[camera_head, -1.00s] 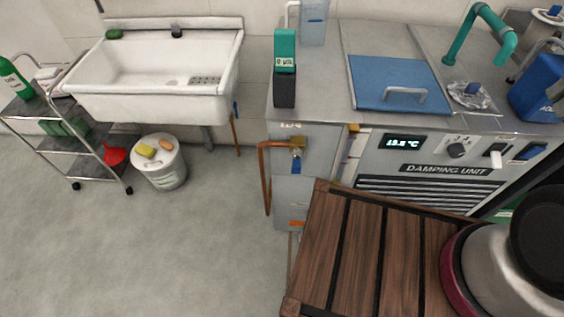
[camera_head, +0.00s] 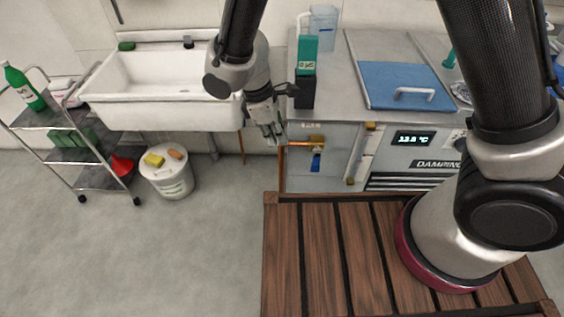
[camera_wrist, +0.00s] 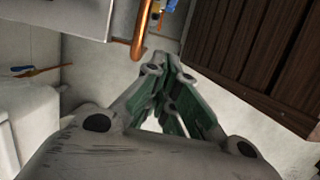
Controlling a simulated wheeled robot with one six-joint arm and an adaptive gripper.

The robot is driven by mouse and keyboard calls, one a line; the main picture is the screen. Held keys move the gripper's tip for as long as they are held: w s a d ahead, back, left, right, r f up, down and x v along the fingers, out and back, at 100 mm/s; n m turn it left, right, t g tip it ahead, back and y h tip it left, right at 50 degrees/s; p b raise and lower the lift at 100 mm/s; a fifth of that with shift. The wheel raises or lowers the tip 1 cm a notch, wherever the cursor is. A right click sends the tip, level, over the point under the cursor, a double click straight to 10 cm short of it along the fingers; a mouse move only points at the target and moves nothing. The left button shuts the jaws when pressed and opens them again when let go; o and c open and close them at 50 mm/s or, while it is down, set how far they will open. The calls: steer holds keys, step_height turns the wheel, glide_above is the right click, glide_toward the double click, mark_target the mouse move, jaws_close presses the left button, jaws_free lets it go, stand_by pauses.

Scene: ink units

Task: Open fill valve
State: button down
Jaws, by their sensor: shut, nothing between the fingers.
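The fill valve (camera_head: 316,161) is a small brass valve with a blue lever on the front of the grey cabinet left of the damping unit. The blue lever hangs downward. A copper pipe (camera_head: 282,172) runs from the valve's left side and bends down. My gripper (camera_head: 272,138) is shut and empty, pointing down, just left of the pipe and valve and apart from them in the picture. In the wrist view, my gripper (camera_wrist: 163,66) shows its green-padded fingers together. The copper pipe (camera_wrist: 140,32) is just beyond the tips, and part of the valve shows at the top edge.
A white sink (camera_head: 160,85) is left of the cabinet. A white bucket (camera_head: 170,182) and a wheeled cart (camera_head: 70,130) stand further left. A teal and black device (camera_head: 305,75) is on the counter above the valve. My slatted wooden deck is in front. Grey floor is open at left.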

steer(key=d+f, duration=0.6)
steer(key=f, duration=0.3)
steer(key=shift+d+f, duration=0.3)
steer(key=shift+f, duration=0.05)
steer(key=shift+s, duration=0.1)
